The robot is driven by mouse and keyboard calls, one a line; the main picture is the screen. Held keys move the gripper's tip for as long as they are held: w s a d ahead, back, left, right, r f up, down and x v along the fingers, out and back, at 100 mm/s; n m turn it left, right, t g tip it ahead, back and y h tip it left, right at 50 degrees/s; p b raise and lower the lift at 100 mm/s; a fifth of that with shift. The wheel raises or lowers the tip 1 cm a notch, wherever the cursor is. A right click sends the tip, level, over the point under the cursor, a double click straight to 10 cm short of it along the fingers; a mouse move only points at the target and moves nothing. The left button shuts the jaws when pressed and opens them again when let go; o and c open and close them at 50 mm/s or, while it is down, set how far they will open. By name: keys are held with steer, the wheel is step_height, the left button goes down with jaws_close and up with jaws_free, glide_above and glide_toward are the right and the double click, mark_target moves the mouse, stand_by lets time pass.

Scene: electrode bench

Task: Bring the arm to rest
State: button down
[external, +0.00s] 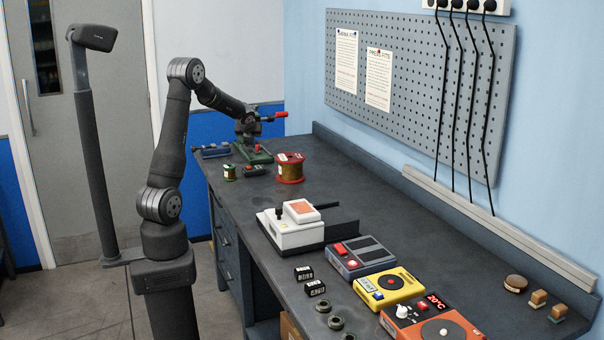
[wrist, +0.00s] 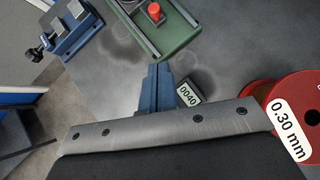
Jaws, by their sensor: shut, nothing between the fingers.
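My gripper (wrist: 159,70) is shut and empty, its two blue-grey fingers together in the wrist view. In the external view its fingertips are hard to make out, but the end of my arm is over the far end of the bench (external: 345,210). The green device (wrist: 170,30) with a red knob lies just beyond the fingertips in the wrist view. In the external view the green base (external: 260,156) shows below the end of my arm. I cannot tell the exact gap between them.
The red wire spool (wrist: 300,112) marked 0.30 mm and a small counter (wrist: 189,93) reading 0040 are close on the right. A blue vice (wrist: 72,28) is at the upper left. A white instrument (external: 292,230), yellow device (external: 390,288) and orange hotplate (external: 435,318) stand nearer the external camera.

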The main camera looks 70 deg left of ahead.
steer(key=x, duration=0.8)
steer(key=a, duration=0.1)
steer(key=w+a+f, duration=0.1)
steer(key=shift+w+a, duration=0.2)
steer(key=shift+a, duration=0.2)
steer(key=shift+w+a, duration=0.3)
steer(key=shift+a, duration=0.4)
